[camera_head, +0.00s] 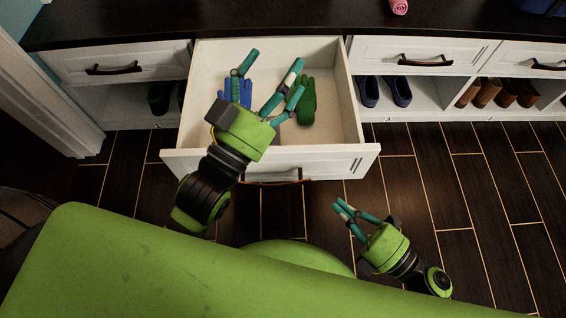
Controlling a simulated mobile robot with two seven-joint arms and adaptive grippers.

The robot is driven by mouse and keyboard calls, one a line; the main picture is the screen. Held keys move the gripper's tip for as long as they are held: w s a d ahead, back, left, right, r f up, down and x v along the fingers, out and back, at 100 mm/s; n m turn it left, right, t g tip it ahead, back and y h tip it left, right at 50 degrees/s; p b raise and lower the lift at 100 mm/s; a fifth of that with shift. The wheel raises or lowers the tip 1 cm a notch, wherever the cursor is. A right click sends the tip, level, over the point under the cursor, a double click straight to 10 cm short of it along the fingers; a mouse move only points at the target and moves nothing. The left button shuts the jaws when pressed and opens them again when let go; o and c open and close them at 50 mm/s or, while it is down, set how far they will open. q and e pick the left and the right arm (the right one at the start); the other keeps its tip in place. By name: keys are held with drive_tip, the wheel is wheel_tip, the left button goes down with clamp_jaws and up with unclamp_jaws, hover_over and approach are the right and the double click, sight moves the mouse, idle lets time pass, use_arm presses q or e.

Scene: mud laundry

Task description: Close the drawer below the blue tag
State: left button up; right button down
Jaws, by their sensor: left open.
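A white drawer (340,158) is pulled out of the cabinet under the dark countertop. The drawer's brown handle (285,182) is partly hidden by my arm. My right gripper (338,205) is low over the floor, in front and to the right of the drawer, apart from it. I cannot make out a blue tag.
Shut drawers stand to the left (75,66) and right (425,47). Open shelves below hold blue shoes (399,91) and brown shoes (487,93). A pink roll (399,6) lies on the countertop (290,18). The dark tiled floor (480,190) is clear on the right.

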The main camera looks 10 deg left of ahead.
drive_tip(key=f, duration=0.1)
drive_tip(key=b, duration=0.1)
approach(289, 155)
drive_tip(key=s+a, duration=0.1)
drive_tip(key=a, duration=0.3)
drive_tip(key=w, duration=0.3)
drive_tip(key=shift+a+r+n+b, duration=0.1)
drive_tip(key=shift+a+n+b, duration=0.05)
drive_tip(key=shift+n+b, duration=0.2)
use_arm(q)
drive_tip(key=s+r+m+t+h, duration=0.1)
drive_tip(key=s+r+t+h, duration=0.3)
drive_tip(key=s+r, duration=0.3)
drive_tip(key=shift+d+r+m+h, duration=0.3)
drive_tip(key=shift+d+r+h, duration=0.05)
drive_tip(key=shift+r+h, duration=0.15)
use_arm(e)
drive_tip(key=shift+w+a, duration=0.15)
drive_tip(key=shift+w, duration=0.2)
use_arm(q)
drive_tip(key=shift+s, duration=0.1)
